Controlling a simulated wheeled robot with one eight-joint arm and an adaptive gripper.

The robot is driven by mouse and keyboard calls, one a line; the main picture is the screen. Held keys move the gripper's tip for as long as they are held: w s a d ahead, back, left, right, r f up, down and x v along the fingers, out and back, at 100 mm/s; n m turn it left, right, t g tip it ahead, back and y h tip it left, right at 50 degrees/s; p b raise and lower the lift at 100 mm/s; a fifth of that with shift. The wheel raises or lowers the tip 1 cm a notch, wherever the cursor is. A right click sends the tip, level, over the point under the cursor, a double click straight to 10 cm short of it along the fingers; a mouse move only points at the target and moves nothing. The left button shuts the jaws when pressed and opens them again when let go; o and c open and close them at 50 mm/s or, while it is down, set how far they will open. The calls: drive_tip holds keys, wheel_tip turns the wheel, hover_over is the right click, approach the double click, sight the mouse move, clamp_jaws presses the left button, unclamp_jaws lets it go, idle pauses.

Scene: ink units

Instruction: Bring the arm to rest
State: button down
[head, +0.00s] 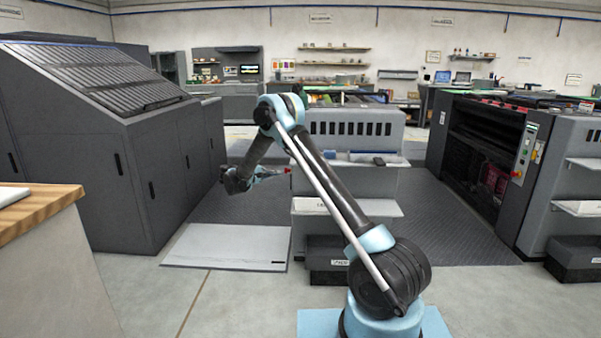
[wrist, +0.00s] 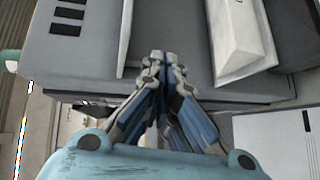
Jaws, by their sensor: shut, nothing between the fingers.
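My arm rises from its base at the lower middle of the head view, bends at a raised elbow and reaches down to the left. My gripper (head: 284,171) is held out in the air, pointing right toward the grey press unit (head: 345,185). In the wrist view my gripper (wrist: 164,60) has its fingertips together with nothing between them. The grey press unit (wrist: 165,45) fills much of the wrist view beyond the fingers. I cannot tell how far the fingertips are from it.
A large dark grey cabinet (head: 150,175) stands at the left. A wooden-topped counter (head: 40,212) is at the near left. An open dark machine (head: 490,150) stands at the right. A pale flat panel (head: 225,246) lies on the floor below my gripper. Open floor lies at the front left.

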drive_tip(key=s+d+r+m+g+y, duration=0.1)
drive_tip(key=s+d+r, duration=0.4)
drive_tip(key=d, duration=0.2)
drive_tip(key=s+d+r+g+y, duration=0.1)
drive_tip(key=s+d+r+g, duration=0.1)
drive_tip(key=s+d+r, duration=0.45)
drive_tip(key=s+d+r+m+g+y, duration=0.1)
drive_tip(key=s+d+r, duration=0.25)
drive_tip(key=d, duration=0.55)
drive_tip(key=s+d+m+g+y, duration=0.15)
drive_tip(key=s+d, duration=0.25)
drive_tip(key=s, duration=0.5)
drive_tip(key=s+d+m+g+y, duration=0.15)
drive_tip(key=s+d, duration=0.25)
drive_tip(key=s, duration=0.4)
drive_tip(key=s+f+m+y, duration=0.1)
drive_tip(key=s+f+y, duration=0.2)
drive_tip(key=s, duration=1.2)
drive_tip(key=s+d+f+m+y, duration=0.1)
drive_tip(key=s+f+y, duration=0.2)
drive_tip(key=s+f, duration=0.6)
drive_tip(key=s, duration=0.5)
drive_tip(key=shift+s+f, duration=0.35)
drive_tip(key=shift+w, duration=0.1)
drive_tip(key=shift+w+f, duration=0.2)
drive_tip(key=shift+w, duration=0.15)
